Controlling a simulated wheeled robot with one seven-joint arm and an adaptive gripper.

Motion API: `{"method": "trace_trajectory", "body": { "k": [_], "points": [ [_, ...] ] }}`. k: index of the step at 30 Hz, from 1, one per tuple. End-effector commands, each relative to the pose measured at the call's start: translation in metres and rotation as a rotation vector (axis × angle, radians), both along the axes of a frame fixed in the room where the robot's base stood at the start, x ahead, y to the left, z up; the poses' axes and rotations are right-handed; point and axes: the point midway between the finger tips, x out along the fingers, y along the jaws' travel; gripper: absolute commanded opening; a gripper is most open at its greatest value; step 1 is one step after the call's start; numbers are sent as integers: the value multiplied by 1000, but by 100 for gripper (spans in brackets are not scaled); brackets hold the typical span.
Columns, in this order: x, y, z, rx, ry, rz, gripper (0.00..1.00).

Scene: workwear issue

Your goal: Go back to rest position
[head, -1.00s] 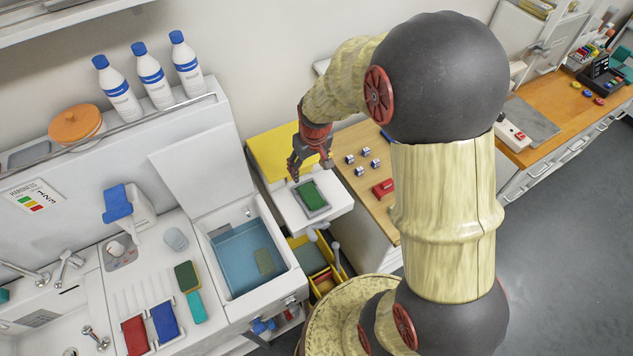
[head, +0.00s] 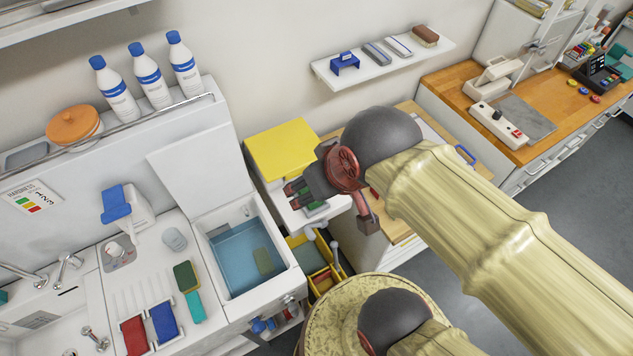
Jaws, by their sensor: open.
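My gripper (head: 330,205) is in the middle of the head view, with its dark fingers spread apart and nothing seen between them. It hangs above a small white stand (head: 338,203) beside the water basin. A green pad (head: 313,206) on a grey tray lies on that stand and is mostly hidden behind my fingers. My arm reaches in from the lower right and covers much of the wooden bench.
A water-filled basin (head: 243,254) with a raised white lid (head: 200,165) stands left of my gripper. A yellow panel (head: 283,148) is behind it, and a yellow bin (head: 328,283) is below. A wall shelf (head: 420,60) holds several small items. Grey floor (head: 590,190) is clear at right.

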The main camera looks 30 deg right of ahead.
Motion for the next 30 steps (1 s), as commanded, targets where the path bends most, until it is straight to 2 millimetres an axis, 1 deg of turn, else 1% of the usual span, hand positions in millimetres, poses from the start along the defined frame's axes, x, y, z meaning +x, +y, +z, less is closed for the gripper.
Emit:
{"method": "trace_trajectory", "body": {
  "k": [7,11,14,27,30],
  "points": [
    [1,0,-3,0,0,0,61],
    [1,0,-17,0,0,0,61],
    [1,0,-36,0,0,0,61],
    [1,0,-147,0,0,0,61],
    [1,0,-169,0,0,0,61]
  ]
}}
